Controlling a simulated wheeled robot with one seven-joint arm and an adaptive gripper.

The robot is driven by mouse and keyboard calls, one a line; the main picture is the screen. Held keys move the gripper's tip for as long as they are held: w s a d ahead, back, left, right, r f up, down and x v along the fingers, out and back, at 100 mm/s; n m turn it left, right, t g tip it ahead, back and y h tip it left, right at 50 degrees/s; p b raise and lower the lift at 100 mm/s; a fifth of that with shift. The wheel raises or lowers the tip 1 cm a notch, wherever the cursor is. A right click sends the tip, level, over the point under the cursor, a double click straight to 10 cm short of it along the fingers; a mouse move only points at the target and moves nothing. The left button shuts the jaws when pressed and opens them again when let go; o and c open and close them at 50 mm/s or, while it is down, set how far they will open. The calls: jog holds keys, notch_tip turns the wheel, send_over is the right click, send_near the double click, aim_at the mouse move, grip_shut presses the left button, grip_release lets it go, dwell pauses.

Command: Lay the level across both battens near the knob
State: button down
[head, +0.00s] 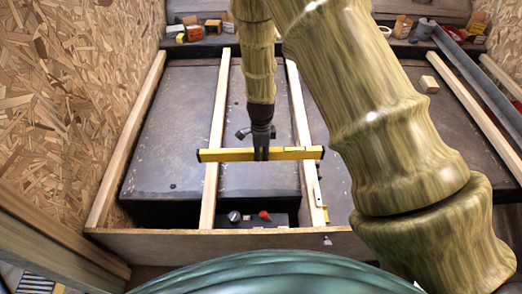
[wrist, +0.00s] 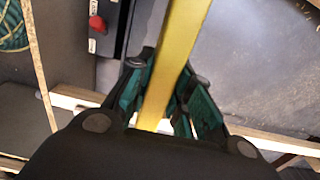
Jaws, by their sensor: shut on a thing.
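The yellow level (head: 222,155) lies crosswise in my gripper (head: 262,154), which is shut around its middle. In the head view its ends overlap the left batten (head: 212,180) and the right batten (head: 307,172). I cannot tell whether it touches them or hangs above. A red knob (head: 264,215) sits on a dark box between the battens, nearer the front than the level. In the wrist view the level (wrist: 180,45) runs up between my gripper's fingers (wrist: 167,78), and the red knob (wrist: 97,23) shows at upper left.
A wooden front rail (head: 190,240) crosses below the battens. A chipboard wall (head: 100,70) stands at left. A small wood block (head: 429,84) lies on the dark panel at right. Several small boxes (head: 213,26) sit on the back ledge. My arm hides part of the right side.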

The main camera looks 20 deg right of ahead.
notch_tip(320, 180, down, 9)
jog(key=b, duration=0.6)
jog(key=shift+r, duration=0.2)
dwell(0.5)
jog(key=shift+p, duration=0.45)
dwell(0.6)
jog(key=c, duration=1.2)
grip_release()
jog(key=shift+r, duration=6)
